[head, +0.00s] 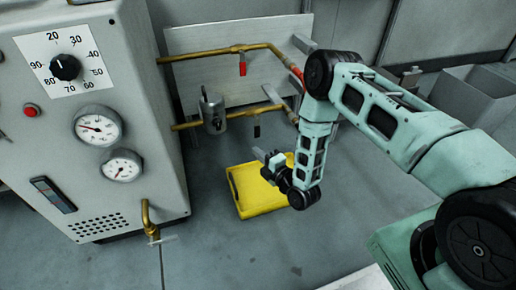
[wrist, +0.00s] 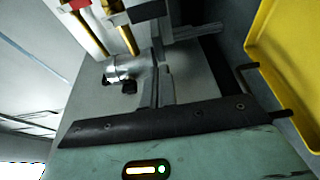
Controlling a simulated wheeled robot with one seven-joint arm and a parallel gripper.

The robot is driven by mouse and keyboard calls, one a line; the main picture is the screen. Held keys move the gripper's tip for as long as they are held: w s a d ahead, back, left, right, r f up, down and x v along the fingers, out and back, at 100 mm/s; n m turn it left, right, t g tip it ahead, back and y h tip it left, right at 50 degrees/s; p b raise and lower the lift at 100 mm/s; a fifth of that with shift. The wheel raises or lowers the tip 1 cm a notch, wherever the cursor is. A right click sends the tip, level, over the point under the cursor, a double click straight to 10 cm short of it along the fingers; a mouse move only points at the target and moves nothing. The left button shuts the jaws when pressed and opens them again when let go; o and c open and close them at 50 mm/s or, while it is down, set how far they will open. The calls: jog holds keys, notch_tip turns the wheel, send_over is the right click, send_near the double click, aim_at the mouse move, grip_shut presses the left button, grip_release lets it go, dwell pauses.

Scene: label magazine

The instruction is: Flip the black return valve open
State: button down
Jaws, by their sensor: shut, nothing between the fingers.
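The black return valve handle (head: 257,131) hangs down from the lower brass pipe (head: 190,125) in the head view. In the wrist view a dark block (wrist: 147,10) at the top edge looks like this handle. My gripper (head: 261,156) is just below the handle in the head view, with its fingers shut and empty. Its fingers also show in the wrist view (wrist: 160,48), pointing toward the dark block. Whether they touch the handle cannot be told.
A red handle (head: 242,68) hangs from the upper pipe. A grey metal canister (head: 212,110) sits on the lower pipe, left of the black handle. A yellow tray (head: 240,198) lies on the floor below my gripper. A gauge cabinet (head: 150,90) stands at left.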

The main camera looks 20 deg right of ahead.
aim_at(257, 132)
jog(key=w+d+b, duration=0.1)
jog(key=w+b, duration=0.6)
jog(key=w, duration=0.1)
jog(key=shift+w, duration=0.2)
